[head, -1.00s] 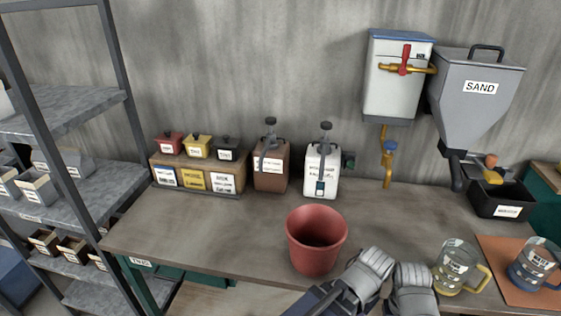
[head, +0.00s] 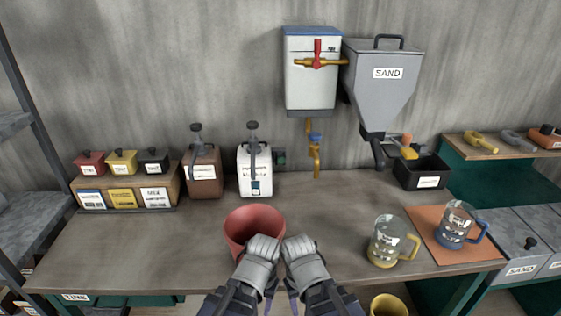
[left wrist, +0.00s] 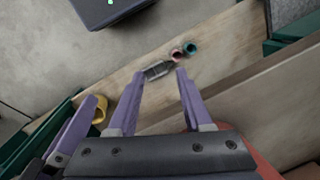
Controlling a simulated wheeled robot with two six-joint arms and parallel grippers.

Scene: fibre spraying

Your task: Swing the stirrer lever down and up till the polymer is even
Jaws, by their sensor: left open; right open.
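A white jug (head: 254,180) with a dark lever on top (head: 253,137) stands at the back of the bench, against the wall. A brown jug (head: 202,177) with a similar dark lever stands to its left. The print on their labels is too small to read, so I cannot tell which holds polymer. My left gripper (head: 262,248) is open and overlaps the front of the red bucket (head: 240,222). Its purple fingers (left wrist: 157,85) are apart and empty in the left wrist view. My right gripper (head: 302,249) is open beside it. Both are well in front of the jugs.
Lidded boxes (head: 121,161) stand at back left. A wall tank (head: 310,75) and sand hopper (head: 382,80) hang above the bench, with a black bin (head: 421,174) below. Clear jugs (head: 390,240) stand at right. The bench (head: 110,235) is clear at left.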

